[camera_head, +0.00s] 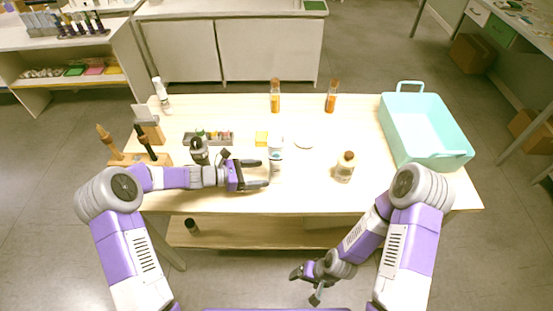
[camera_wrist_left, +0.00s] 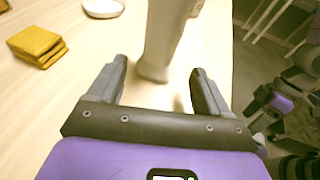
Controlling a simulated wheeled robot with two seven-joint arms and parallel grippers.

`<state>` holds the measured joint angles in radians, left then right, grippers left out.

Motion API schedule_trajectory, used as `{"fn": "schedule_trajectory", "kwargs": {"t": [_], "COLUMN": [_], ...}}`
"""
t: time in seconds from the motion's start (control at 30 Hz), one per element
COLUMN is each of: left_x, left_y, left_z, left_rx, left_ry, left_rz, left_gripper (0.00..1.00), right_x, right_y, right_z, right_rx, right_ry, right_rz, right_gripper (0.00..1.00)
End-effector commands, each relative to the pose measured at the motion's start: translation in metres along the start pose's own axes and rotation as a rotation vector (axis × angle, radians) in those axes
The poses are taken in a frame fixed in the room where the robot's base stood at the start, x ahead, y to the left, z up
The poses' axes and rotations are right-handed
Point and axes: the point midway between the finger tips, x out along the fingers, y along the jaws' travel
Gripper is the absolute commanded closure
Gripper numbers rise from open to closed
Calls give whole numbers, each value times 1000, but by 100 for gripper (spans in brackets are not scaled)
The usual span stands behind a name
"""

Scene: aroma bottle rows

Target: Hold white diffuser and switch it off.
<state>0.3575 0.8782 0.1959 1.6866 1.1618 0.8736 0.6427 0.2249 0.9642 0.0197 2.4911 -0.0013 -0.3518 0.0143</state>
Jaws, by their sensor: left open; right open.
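The white diffuser (camera_head: 276,158) stands upright on the table, right of the middle of the left arm's reach. My left gripper (camera_head: 262,173) is open, with its fingers pointing right toward the diffuser. In the left wrist view the diffuser (camera_wrist_left: 163,40) stands just beyond and between the two open fingertips (camera_wrist_left: 158,78); its top is cut off by the frame. I cannot see any finger touching it. Its switch cannot be made out. My right gripper (camera_head: 309,283) is open and empty, low in front of the table.
A turquoise bin (camera_head: 413,160) stands on the right of the wooden table (camera_head: 225,108). A cream bottle (camera_head: 345,168) is right of the diffuser. A dark-topped jar (camera_head: 199,152) stands behind the left forearm.

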Motion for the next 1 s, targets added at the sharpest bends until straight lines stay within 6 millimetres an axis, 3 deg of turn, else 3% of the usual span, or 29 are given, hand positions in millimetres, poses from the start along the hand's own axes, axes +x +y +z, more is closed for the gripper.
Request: {"fn": "schedule_trajectory", "kwargs": {"t": [0.2, 0.4, 0.83, 1.0], "left_x": [33, 51, 58, 58], "left_y": [0, 0, 0, 0], "left_z": [-2, -1, 0, 0], "left_rx": [1, 0, -1, -1], "left_ry": [-1, 0, 0, 0], "left_rz": [-2, 0, 0, 0], "left_gripper": [21, 21, 21, 46], "right_x": [13, 18, 19, 19], "right_y": [5, 7, 7, 7], "right_z": [-1, -1, -1, -1], "right_rx": [0, 0, 0, 0], "right_ry": [0, 1, 0, 1], "right_rz": [0, 0, 0, 0], "right_gripper": [17, 17, 17, 17]}}
